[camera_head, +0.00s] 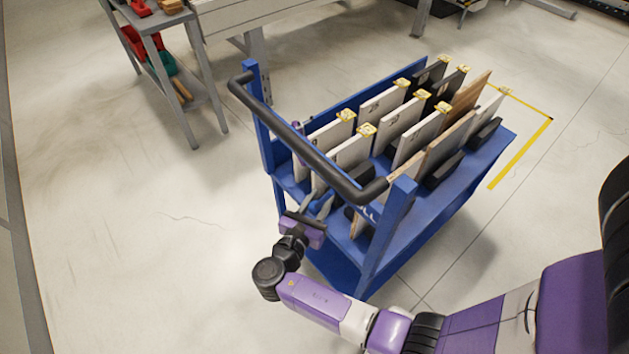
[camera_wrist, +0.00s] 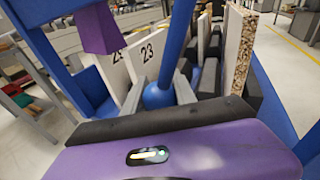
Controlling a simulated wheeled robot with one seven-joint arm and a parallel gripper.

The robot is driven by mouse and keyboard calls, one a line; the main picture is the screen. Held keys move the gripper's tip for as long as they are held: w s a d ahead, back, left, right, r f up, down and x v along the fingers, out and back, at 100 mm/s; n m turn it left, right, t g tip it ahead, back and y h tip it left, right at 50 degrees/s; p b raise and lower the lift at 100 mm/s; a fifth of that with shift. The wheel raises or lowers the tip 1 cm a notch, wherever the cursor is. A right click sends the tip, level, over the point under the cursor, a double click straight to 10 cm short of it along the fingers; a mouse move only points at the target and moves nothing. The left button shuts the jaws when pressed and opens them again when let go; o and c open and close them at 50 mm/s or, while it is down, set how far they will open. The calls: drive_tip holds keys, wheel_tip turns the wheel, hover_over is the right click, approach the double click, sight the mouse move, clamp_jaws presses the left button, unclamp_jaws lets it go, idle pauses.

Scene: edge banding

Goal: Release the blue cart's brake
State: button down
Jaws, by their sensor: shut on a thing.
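The blue cart (camera_head: 398,222) stands in the middle of the head view, with a black push handle (camera_head: 300,143) across its near end. Its brake lever shows in the wrist view as a blue rod (camera_wrist: 181,45) with a round blue knob (camera_wrist: 158,96) at its end. My gripper (camera_wrist: 159,94) is shut on the knob, one grey finger on each side. In the head view my gripper (camera_head: 311,206) reaches in below the handle at the cart's near end; the fingers partly hide the lever there.
The cart carries several upright white and wood panels (camera_head: 383,106) with yellow tags, between black holders. A purple block (camera_wrist: 97,28) hangs near the lever. A grey shelf (camera_head: 181,85) with red and green bins stands at the upper left. The floor left of the cart is clear.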

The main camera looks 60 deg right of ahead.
drive_tip(key=shift+s+a+f+n+g+y+p, duration=0.25)
drive_tip(key=shift+s+n+p, duration=0.3)
drive_tip(key=shift+s+p, duration=0.6)
drive_tip(key=shift+s+a+f+n+g+y+p, duration=0.25)
drive_tip(key=shift+s+n+p, duration=0.4)
drive_tip(key=shift+p, duration=0.95)
drive_tip(key=shift+s+a+f+n+g+y+p, duration=0.25)
drive_tip(key=shift+s+n+p, duration=0.25)
drive_tip(key=shift+s+p, duration=0.7)
drive_tip(key=shift+w, duration=0.2)
drive_tip(key=c, duration=1)
unclamp_jaws()
drive_tip(key=v, duration=0.8)
